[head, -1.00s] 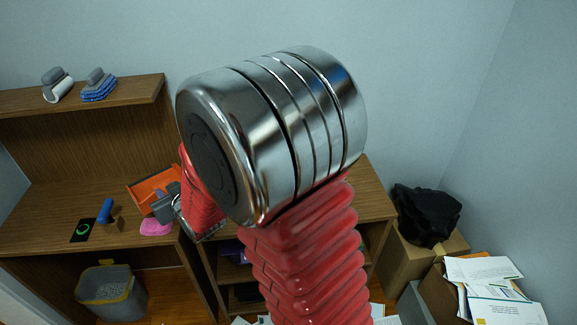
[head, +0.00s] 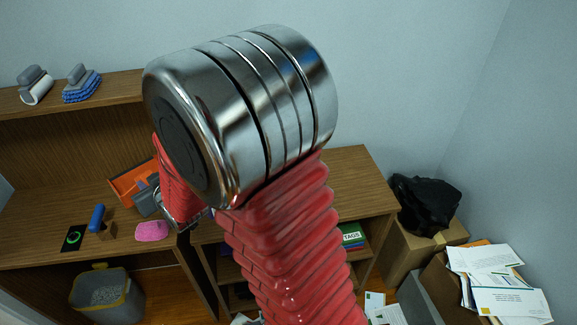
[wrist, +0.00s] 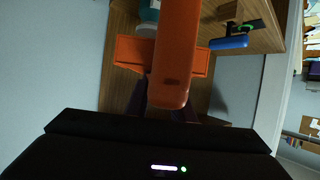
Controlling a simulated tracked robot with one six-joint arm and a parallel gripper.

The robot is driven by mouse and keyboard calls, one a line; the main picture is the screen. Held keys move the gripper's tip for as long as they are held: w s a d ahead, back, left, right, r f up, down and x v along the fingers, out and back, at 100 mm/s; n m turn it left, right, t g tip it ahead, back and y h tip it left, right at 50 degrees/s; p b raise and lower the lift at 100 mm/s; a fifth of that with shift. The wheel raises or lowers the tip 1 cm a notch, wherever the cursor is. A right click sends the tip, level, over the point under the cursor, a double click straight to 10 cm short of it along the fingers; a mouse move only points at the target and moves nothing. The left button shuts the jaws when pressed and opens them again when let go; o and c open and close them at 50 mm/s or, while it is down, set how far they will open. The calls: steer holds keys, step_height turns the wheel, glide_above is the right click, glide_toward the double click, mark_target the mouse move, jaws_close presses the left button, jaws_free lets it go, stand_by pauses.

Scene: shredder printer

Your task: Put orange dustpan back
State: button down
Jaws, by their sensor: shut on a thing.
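The orange dustpan (head: 133,182) shows in the head view at the back of the desk, left of my arm, partly covered by a grey shape. In the wrist view its orange handle (wrist: 177,55) points toward the camera, with the wide pan behind it. My gripper (wrist: 164,100) is shut on the dustpan, with dark fingers on both sides of the handle. My red and silver arm hides most of the gripper in the head view. I cannot tell whether the pan touches the desk.
A blue-handled brush (head: 97,217), black pad (head: 74,238) and pink sponge (head: 152,231) lie on the desk (head: 45,215). A grey bin (head: 105,292) stands below. Boxes with papers (head: 500,275) and a black bag (head: 425,205) are at right.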

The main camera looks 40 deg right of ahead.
steer(key=s+d+f+m+h, duration=0.1)
steer(key=s+d, duration=0.2)
steer(key=d, duration=0.7)
steer(key=s+d+f, duration=0.2)
steer(key=s+d, duration=0.1)
steer(key=d, duration=0.6)
steer(key=s+d+f+m+h, duration=0.1)
steer(key=s+d, duration=0.2)
steer(key=d, duration=0.7)
steer(key=s+d+f, duration=0.2)
steer(key=s+d, duration=0.4)
steer(key=s, duration=0.2)
steer(key=shift+s+d+h, duration=0.3)
steer(key=shift+d+h, duration=0.05)
steer(key=shift+h, duration=0.05)
steer(key=shift+f, duration=0.15)
steer(key=shift+f, duration=3.9)
steer(key=c, duration=1.4)
jaws_free()
steer(key=shift+c, duration=0.2)
